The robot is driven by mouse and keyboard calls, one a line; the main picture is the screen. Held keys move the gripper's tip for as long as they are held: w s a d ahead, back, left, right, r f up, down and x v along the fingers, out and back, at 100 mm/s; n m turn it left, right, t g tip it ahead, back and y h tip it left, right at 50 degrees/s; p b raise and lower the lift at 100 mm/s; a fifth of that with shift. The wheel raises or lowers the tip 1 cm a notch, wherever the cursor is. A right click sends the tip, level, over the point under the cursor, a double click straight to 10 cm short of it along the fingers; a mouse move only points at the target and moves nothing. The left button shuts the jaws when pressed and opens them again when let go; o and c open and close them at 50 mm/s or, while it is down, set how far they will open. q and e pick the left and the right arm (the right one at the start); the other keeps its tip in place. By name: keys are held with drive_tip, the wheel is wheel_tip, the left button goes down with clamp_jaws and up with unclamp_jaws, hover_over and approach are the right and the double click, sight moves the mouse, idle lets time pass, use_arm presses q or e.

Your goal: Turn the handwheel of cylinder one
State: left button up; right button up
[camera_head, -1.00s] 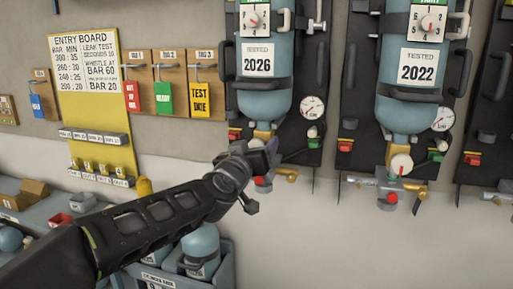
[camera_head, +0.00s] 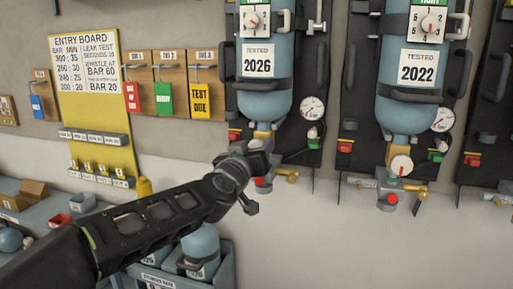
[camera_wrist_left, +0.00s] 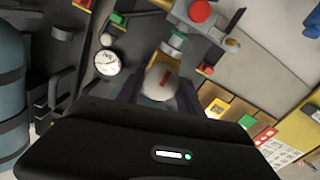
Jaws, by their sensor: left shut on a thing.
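The blue cylinder (camera_head: 265,102) labelled TESTED 2026 hangs upside down on a dark wall panel. My left gripper (camera_head: 265,158) is at the valve under its neck and hides most of that valve in the head view. In the left wrist view, the pale round handwheel (camera_wrist_left: 158,84) with a red mark sits between my fingers, and the gripper is shut on it. The red knob (camera_wrist_left: 200,11) of the valve shows beyond. My right gripper is not in view.
A second cylinder (camera_head: 405,112) labelled TESTED 2022 hangs to the right, its pale handwheel (camera_head: 402,165) uncovered. A pressure gauge (camera_head: 312,107) is beside the first cylinder. Tag boards (camera_head: 172,56) and a yellow entry board (camera_head: 92,100) are left. Below the valves the wall is clear.

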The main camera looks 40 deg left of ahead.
use_arm(q)
drive_tip(key=shift+f+n, duration=0.1)
drive_tip(key=shift+n, duration=0.3)
drive_tip(key=n+b, duration=0.2)
drive_tip(key=n, duration=0.3)
drive_tip(key=shift+a+f, duration=0.1)
drive_tip(key=shift+a, duration=0.05)
drive_tip(key=n+b, duration=0.1)
drive_tip(key=n, duration=0.2)
drive_tip(key=shift+n+b, duration=0.65)
drive_tip(key=shift+n, duration=0.95)
drive_tip(key=o, duration=1.4)
drive_tip(key=shift+s, duration=0.15)
